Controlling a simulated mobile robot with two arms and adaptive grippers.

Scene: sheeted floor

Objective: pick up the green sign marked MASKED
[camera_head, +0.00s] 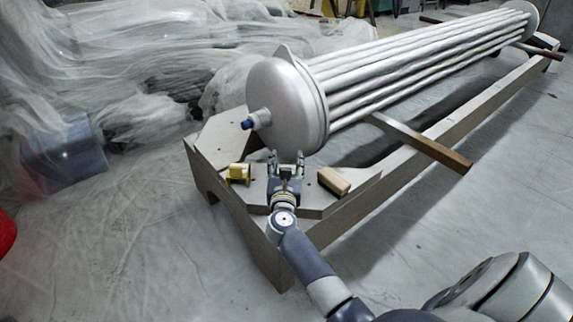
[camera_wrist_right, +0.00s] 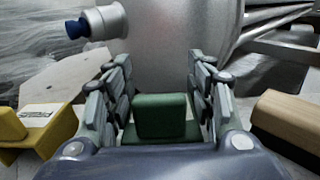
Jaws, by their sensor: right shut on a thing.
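The green sign (camera_wrist_right: 161,116) shows in the right wrist view as a dark green block on a wider green base, between the two fingers. Its marking does not show from this side. My right gripper (camera_head: 287,160) is over the near end of the wooden stand in the head view. In the right wrist view my right gripper (camera_wrist_right: 160,100) is shut on the green sign, one finger on each side. In the head view the sign is mostly hidden by the gripper. My left gripper is not in view.
A yellow sign (camera_head: 239,173) stands left of the gripper, and a wooden block (camera_head: 333,181) lies right of it. A large metal tube bundle (camera_head: 287,100) rests just behind on the wooden stand (camera_head: 218,140). Sheeted floor (camera_head: 120,250) is clear at the front left.

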